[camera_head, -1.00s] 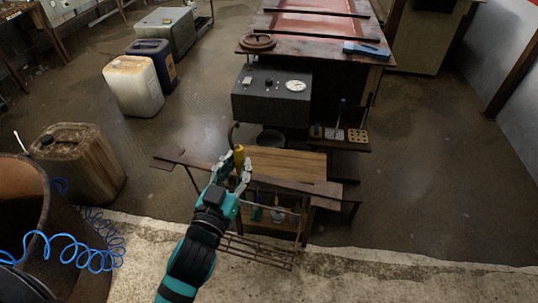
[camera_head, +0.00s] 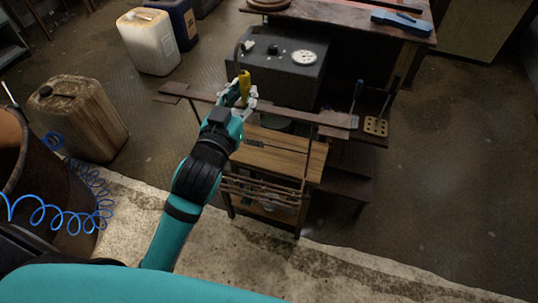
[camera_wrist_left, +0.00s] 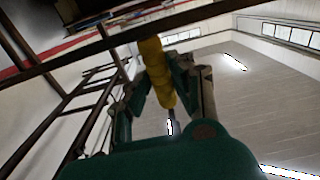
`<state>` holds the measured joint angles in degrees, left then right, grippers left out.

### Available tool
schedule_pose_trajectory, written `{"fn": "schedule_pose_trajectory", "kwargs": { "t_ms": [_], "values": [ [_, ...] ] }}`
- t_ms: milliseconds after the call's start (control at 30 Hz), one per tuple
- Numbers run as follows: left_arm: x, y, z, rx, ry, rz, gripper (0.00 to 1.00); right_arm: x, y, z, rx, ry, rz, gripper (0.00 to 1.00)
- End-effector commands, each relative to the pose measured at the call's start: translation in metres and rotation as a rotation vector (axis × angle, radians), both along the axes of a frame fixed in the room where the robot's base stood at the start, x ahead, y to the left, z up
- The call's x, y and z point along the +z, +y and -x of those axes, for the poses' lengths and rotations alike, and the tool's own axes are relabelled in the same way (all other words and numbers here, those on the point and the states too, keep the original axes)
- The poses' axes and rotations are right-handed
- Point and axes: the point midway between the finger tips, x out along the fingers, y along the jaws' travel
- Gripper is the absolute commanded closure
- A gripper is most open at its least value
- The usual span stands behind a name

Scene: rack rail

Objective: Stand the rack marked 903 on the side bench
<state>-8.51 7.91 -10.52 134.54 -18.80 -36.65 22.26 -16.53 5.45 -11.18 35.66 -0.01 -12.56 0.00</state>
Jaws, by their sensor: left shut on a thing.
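The rack (camera_head: 290,112) is a dark frame with a long flat top rail and thin legs running down to a barred lower part; no number is legible on it. A yellow grip (camera_head: 244,84) stands up at its rail. My left gripper (camera_head: 238,95) is shut on this yellow grip, which also shows between the fingers in the left wrist view (camera_wrist_left: 157,75). The rack hangs in front of and partly over a small wood-topped bench (camera_head: 290,150), probably the side bench. Contact between rack and bench cannot be told. My right gripper is not in view.
A dark box with a dial (camera_head: 280,75) stands behind the bench. A low shelf holds a holed block (camera_head: 376,126) and tools at right. A rusty can (camera_head: 80,120), a drum (camera_head: 50,190) and a blue coiled hose (camera_head: 85,180) are at left. Floor at right is clear.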

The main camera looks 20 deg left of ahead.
Motion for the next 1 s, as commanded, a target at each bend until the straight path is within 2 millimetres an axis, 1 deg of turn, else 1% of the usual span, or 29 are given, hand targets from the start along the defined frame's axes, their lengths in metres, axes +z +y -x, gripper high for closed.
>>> {"fn": "schedule_pose_trajectory", "kwargs": {
  "t_ms": [33, 100, 200, 300, 533, 667, 867, 1000],
  "values": [
    [-0.012, 0.000, -0.007, -0.005, -0.011, -0.003, 1.00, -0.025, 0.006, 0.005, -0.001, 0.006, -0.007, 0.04],
    [-0.014, 0.000, -0.013, -0.011, -0.008, -0.006, 1.00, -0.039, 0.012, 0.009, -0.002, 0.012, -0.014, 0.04],
    [-0.016, -0.001, -0.020, -0.019, -0.002, -0.009, 1.00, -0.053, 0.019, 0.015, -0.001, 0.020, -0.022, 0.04],
    [-0.016, -0.001, -0.025, -0.024, 0.003, -0.013, 1.00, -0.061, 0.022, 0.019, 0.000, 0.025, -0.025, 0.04],
    [-0.014, -0.001, -0.029, -0.029, 0.008, -0.016, 1.00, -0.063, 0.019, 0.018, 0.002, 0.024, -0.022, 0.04],
    [-0.014, -0.001, -0.041, -0.028, 0.008, -0.016, 1.00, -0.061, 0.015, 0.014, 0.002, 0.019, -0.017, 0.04],
    [-0.017, 0.002, -0.077, -0.027, 0.008, -0.017, 1.00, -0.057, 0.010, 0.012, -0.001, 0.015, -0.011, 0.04],
    [-0.020, 0.004, -0.110, -0.027, 0.008, -0.016, 1.00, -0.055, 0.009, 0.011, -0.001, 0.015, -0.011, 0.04]
  ]
}}
